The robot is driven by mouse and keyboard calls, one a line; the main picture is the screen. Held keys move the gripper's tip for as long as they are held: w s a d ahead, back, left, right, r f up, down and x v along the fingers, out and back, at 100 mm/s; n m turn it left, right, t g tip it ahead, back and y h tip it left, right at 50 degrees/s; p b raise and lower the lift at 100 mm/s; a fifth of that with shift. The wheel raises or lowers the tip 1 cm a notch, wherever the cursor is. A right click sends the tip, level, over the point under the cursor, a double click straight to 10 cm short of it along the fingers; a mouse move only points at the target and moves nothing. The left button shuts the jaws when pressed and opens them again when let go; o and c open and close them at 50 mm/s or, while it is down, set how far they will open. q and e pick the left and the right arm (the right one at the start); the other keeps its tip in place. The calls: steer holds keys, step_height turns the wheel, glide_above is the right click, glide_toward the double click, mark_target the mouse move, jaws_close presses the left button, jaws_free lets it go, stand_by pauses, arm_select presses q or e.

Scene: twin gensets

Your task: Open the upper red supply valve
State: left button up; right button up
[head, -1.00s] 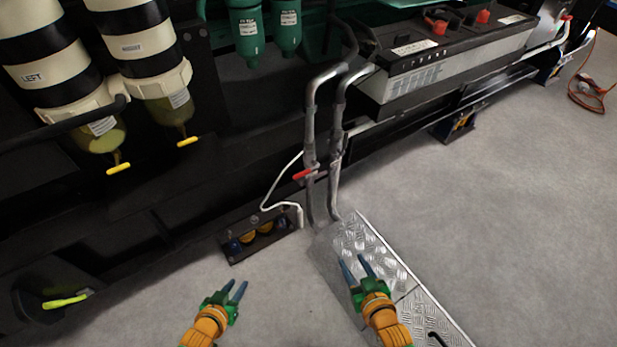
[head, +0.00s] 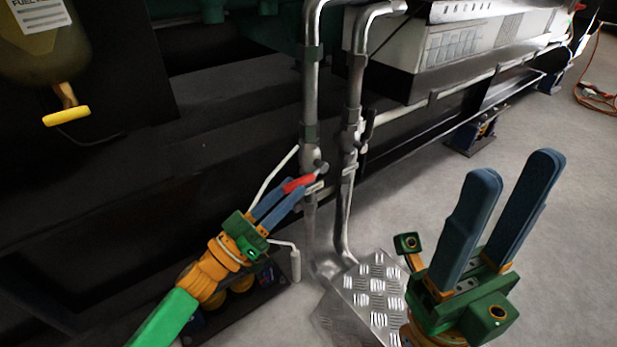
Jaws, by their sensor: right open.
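The red lever handle (head: 298,184) sits on a valve on the left of two upright metal pipes (head: 311,110), low down near the floor end. It points left from the pipe. My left gripper (head: 290,193) is at this handle, its two blue fingers reaching up to it from the lower left. The handle shows at the fingertips, partly covered; whether the fingers press on it I cannot tell. My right gripper (head: 507,205) is open and empty, large in the view at the lower right, apart from the pipes.
A second pipe (head: 352,100) with a dark lever (head: 367,128) stands just right of the valve. A checker-plate step (head: 370,295) lies below the pipes. A yellow handle (head: 66,116) hangs at the left.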

mark_target(306, 178)
arm_select(q)
steer(key=b+x, duration=0.1)
steer(key=x, duration=0.4)
steer(key=shift+w+d, duration=0.2)
steer(key=shift+w, duration=0.1)
jaws_close()
stand_by(1.1)
